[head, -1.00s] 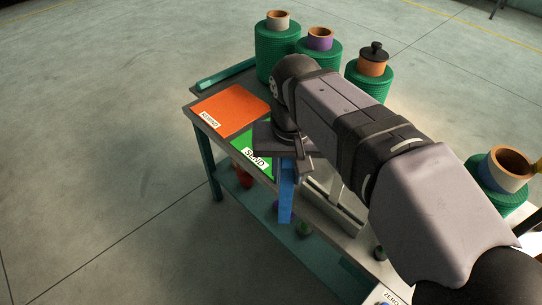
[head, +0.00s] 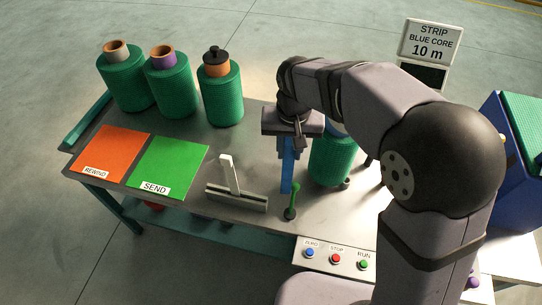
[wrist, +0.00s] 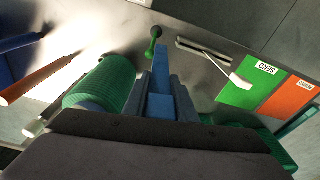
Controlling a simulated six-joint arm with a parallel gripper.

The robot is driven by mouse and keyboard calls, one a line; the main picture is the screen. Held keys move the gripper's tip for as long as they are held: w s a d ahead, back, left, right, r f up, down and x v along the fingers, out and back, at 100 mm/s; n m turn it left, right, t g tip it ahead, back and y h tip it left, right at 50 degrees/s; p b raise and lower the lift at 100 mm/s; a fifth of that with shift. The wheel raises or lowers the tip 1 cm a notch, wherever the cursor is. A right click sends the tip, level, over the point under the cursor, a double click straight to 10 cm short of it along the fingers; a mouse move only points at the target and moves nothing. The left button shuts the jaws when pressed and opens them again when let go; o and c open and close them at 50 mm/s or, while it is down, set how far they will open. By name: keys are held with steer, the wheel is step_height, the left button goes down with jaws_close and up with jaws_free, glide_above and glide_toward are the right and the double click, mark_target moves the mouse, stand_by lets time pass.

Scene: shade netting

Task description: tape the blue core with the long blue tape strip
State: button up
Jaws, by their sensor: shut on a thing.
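My gripper (head: 289,148) is shut on the long blue tape strip (head: 287,178), which hangs down from the fingers above the table. In the wrist view the strip (wrist: 161,72) points away between the fingers (wrist: 160,100). The green netting roll (head: 332,163) stands upright just right of the strip. A little of its blue core (head: 338,129) shows at its top; my arm hides most of it. In the wrist view the roll (wrist: 104,84) lies left of the strip. Whether the strip touches the roll cannot be told.
A green-knobbed lever (head: 293,202) stands close to the strip, with a white upright on a metal bar (head: 234,190) left of it. Several other rolls (head: 173,88) stand at the back left, behind the orange mat (head: 112,150) and the green SEND mat (head: 168,165). Buttons (head: 336,258) sit in front.

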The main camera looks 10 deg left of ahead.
steer(key=w+d+r+m+h+p, duration=0.1)
steer(key=w+d+r+m+p, duration=0.1)
steer(key=w+m+p, duration=0.3)
steer(key=w+r+m, duration=0.1)
steer(key=w+m, duration=0.3)
steer(key=m, duration=0.3)
steer(key=shift+w+d+r+g+p, duration=0.2)
steer(key=shift+d+g+p, duration=0.1)
steer(key=shift+d, duration=0.05)
step_height(320, 180, down, 5)
steer(key=w+d+b, duration=0.1)
steer(key=d+b, duration=0.1)
steer(key=shift+w+f+b, duration=0.2)
steer(key=shift+w+b, duration=0.15)
steer(key=shift+w, duration=0.05)
stand_by(0.4)
steer(key=shift+w+d+p, duration=0.3)
steer(key=shift+w+d, duration=0.45)
steer(key=shift+d, duration=0.25)
stand_by(1.9)
steer(key=o, duration=1.1)
